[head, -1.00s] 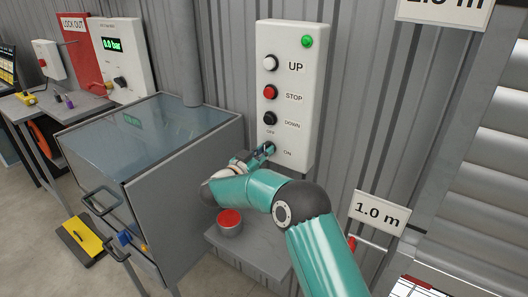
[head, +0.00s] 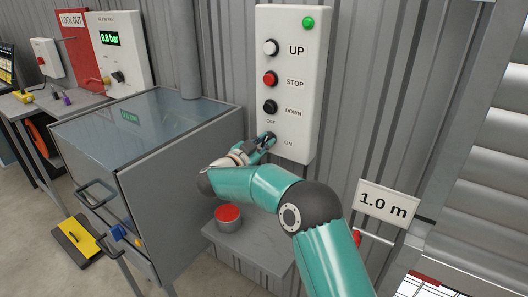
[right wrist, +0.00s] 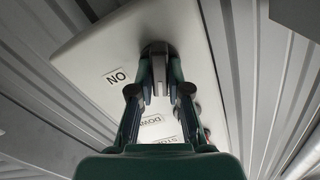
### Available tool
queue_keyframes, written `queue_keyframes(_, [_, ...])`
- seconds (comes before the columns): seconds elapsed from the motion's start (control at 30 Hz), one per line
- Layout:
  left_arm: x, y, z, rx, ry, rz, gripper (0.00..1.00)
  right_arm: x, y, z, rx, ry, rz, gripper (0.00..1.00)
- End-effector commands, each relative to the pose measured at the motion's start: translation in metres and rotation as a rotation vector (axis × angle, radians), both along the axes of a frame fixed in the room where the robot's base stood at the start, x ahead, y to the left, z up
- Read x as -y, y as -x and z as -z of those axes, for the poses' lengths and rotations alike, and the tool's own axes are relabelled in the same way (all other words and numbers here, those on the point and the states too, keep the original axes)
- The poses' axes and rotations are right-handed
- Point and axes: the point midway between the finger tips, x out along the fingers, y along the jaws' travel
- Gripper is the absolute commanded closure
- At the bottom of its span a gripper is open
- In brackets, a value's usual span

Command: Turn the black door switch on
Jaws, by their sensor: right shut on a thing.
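The black door switch (head: 271,135) is at the bottom of the white control panel (head: 291,70), between the labels OFF and ON. My right gripper (head: 266,141) reaches it from below left and is shut on it, covering most of it. In the right wrist view, the two fingers of my right gripper (right wrist: 159,88) close about the black switch (right wrist: 157,48), with the ON label on the panel face (right wrist: 90,55) beside them. The fingers hide which way the switch points. My left gripper is not in view.
Above the switch are the DOWN button (head: 270,107), the red STOP button (head: 270,78) and the UP button (head: 270,47); a green lamp (head: 308,22) is lit. A glass-topped grey cabinet (head: 150,125) stands left. A red button (head: 228,214) is below my arm.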

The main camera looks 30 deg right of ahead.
Motion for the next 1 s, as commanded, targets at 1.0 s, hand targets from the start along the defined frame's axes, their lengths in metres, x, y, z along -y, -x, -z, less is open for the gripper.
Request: queue_keyframes(1.0, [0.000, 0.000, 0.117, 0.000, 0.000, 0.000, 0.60, 0.002, 0.004, 0.009, 0.875, -0.365, 0.004, 1.00])
